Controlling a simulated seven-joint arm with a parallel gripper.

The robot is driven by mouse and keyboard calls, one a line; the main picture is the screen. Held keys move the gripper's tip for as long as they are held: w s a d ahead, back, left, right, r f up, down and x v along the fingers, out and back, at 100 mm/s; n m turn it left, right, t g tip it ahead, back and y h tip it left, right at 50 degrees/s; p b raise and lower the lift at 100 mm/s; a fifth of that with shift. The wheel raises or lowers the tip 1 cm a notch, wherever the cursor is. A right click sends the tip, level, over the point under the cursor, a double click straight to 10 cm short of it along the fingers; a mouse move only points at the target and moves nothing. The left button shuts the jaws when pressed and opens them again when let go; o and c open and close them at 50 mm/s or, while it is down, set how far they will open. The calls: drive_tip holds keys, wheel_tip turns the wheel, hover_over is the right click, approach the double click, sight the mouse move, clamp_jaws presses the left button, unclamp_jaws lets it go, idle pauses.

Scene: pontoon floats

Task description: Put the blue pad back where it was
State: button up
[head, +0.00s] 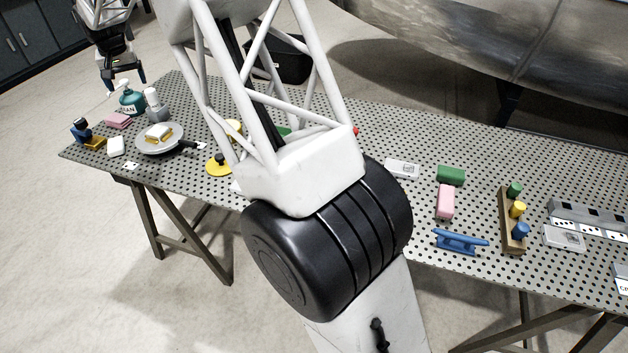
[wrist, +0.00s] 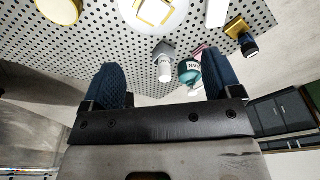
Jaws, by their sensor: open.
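I cannot make out a blue pad for certain in either view; my arm hides the middle of the table in the head view. My gripper (head: 127,78) is at the upper left of the head view, above and beyond the table's far left end. In the wrist view my gripper (wrist: 165,78) has its two dark blue fingers wide apart, with nothing held between them. A round grey pan (head: 158,146) carries a yellow-and-white block (head: 158,132). A small blue-and-yellow object (head: 84,136) stands at the table's left end.
A teal spray bottle (head: 132,103), a grey-white bottle (head: 153,103) and pink pads (head: 118,121) stand close together. On the right are a green block (head: 451,175), a blue cleat (head: 460,242) and a wooden peg rack (head: 508,222). A large hull (head: 470,40) hangs behind the perforated table.

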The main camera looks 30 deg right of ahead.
drive_tip(key=s+d+r, duration=0.4)
drive_tip(key=s+d, duration=0.2)
drive_tip(key=s, duration=0.4)
drive_tip(key=s+d+r, duration=0.4)
drive_tip(key=s+d, duration=0.3)
drive_tip(key=s, duration=0.3)
drive_tip(key=s+d+r, duration=0.4)
drive_tip(key=s+d, duration=0.2)
drive_tip(key=s, duration=0.3)
drive_tip(key=s+d+f, duration=0.2)
drive_tip(key=s+d, duration=0.1)
drive_tip(key=s, duration=0.8)
drive_tip(key=s+d+f, duration=0.3)
drive_tip(key=s, duration=0.8)
drive_tip(key=s+d+f+t, duration=0.1)
drive_tip(key=s+d+f, duration=0.2)
drive_tip(key=s, duration=0.9)
drive_tip(key=shift+d+f, duration=0.2)
drive_tip(key=shift+d, duration=0.05)
